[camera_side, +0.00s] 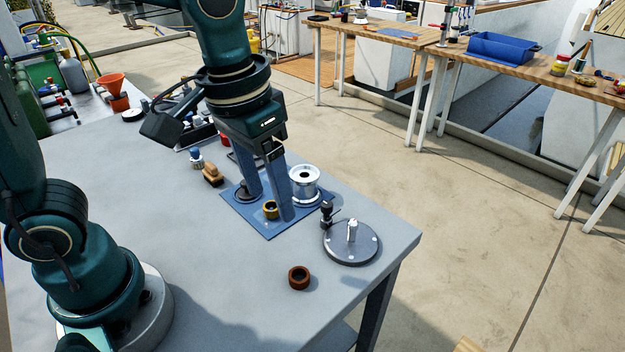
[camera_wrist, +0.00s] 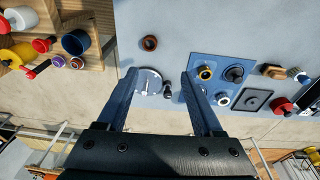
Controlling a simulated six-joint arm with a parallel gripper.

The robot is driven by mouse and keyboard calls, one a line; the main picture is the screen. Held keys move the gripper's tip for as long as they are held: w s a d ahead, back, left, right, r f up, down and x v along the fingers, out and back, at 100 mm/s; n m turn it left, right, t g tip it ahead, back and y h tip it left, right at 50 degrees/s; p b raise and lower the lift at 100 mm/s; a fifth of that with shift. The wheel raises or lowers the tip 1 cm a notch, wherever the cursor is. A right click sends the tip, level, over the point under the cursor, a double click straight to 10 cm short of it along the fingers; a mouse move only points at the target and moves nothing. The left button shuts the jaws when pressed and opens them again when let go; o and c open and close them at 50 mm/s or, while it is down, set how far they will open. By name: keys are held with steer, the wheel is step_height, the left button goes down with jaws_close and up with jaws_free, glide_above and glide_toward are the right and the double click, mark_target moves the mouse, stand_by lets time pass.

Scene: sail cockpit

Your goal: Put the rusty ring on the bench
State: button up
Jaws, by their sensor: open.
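The rusty ring (camera_side: 299,278) is a short reddish-brown ring lying flat on the grey bench (camera_side: 190,290), near its front edge, apart from other things. It also shows in the wrist view (camera_wrist: 149,43), beyond my fingertips. My gripper (camera_side: 268,206) is open, fingers pointing down over the blue mat area. In the wrist view my gripper (camera_wrist: 159,74) has nothing held between its fingers. A brass ring (camera_side: 270,210) shows between the fingers in the side view, but lies outside the right finger in the wrist view.
The blue mat (camera_side: 262,230) carries a silver spool-like part (camera_side: 304,183) and a dark part. A round grey plate (camera_side: 351,245) with an upright pin stands right of the mat, a small black knob part beside it. The bench around the rusty ring is clear.

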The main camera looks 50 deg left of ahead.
steer(key=s+a+t, duration=0.4)
steer(key=s+a, duration=0.1)
steer(key=shift+s+r, duration=0.25)
steer(key=shift+s, duration=0.15)
